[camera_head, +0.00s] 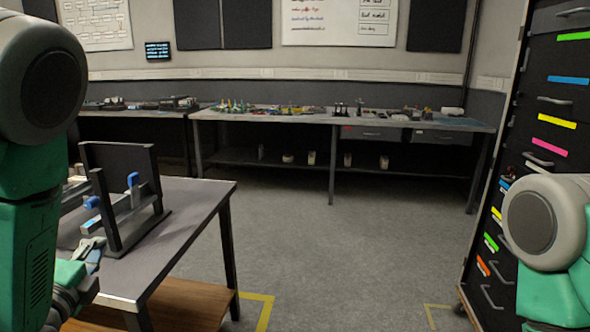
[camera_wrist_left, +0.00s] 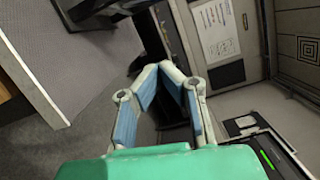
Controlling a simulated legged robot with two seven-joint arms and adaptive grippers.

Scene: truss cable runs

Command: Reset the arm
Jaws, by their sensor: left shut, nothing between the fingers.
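My left arm comes in from the left in the head view. Its gripper (camera_head: 92,250) is low at the left, by the near table's edge and close to the black stand. In the left wrist view the gripper's blue-padded fingers (camera_wrist_left: 163,72) meet at their tips, shut and empty. My right arm shows only in part at the right edge of the head view, and its gripper is out of view.
A grey table (camera_head: 190,212) at left holds a black stand (camera_head: 120,170) with blue clips (camera_head: 132,180). A long workbench (camera_head: 330,118) with small items runs along the back wall. A black drawer cabinet (camera_head: 550,105) stands at right. The floor between (camera_head: 340,250) is clear.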

